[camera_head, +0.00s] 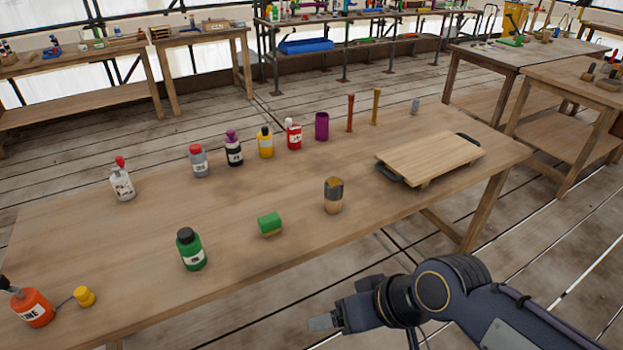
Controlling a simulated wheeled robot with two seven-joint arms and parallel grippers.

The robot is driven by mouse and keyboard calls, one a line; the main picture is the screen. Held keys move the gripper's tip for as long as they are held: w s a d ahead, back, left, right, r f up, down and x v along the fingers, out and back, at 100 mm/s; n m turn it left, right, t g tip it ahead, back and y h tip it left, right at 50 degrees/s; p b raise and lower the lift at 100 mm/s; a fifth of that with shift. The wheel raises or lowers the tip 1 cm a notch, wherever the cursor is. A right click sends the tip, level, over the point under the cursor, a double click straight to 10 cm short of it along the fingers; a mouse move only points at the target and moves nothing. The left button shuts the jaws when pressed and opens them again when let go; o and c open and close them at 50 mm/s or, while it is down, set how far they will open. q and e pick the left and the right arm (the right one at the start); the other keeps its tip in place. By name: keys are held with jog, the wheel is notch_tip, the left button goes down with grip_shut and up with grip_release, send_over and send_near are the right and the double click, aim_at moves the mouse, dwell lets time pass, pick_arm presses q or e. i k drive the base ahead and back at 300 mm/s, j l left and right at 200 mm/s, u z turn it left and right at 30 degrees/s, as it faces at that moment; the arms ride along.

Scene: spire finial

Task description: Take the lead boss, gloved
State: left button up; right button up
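No label marks a lead boss. A small grey cylinder (415,106) stands upright at the table's far right, behind the wooden board. A squat piece with a dark top and a tan lower part (333,196) stands upright near the front edge. I cannot tell from looks which of them is lead. My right gripper (322,323) is in front of the table's near edge, pointing left and apart from everything on the table. Its fingers look close together, but I cannot tell whether it is open. No glove is recognisable on it. My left gripper is out of view.
A wooden board with dark handles (430,158) lies at the table's right. Several bottles, including a green one (191,250), stand at the left and back. A green block (269,224) lies near the front. The table's (120,235) middle is mostly clear.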

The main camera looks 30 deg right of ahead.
aim_at(334, 188)
jog(key=i+l+u, duration=0.1)
jog(key=l, duration=0.25)
jog(key=i+l+u, duration=0.15)
jog(key=l, duration=0.25)
jog(key=i+l+u, duration=0.1)
jog(key=l, duration=0.3)
jog(key=i+l+u, duration=0.1)
jog(key=l, duration=0.3)
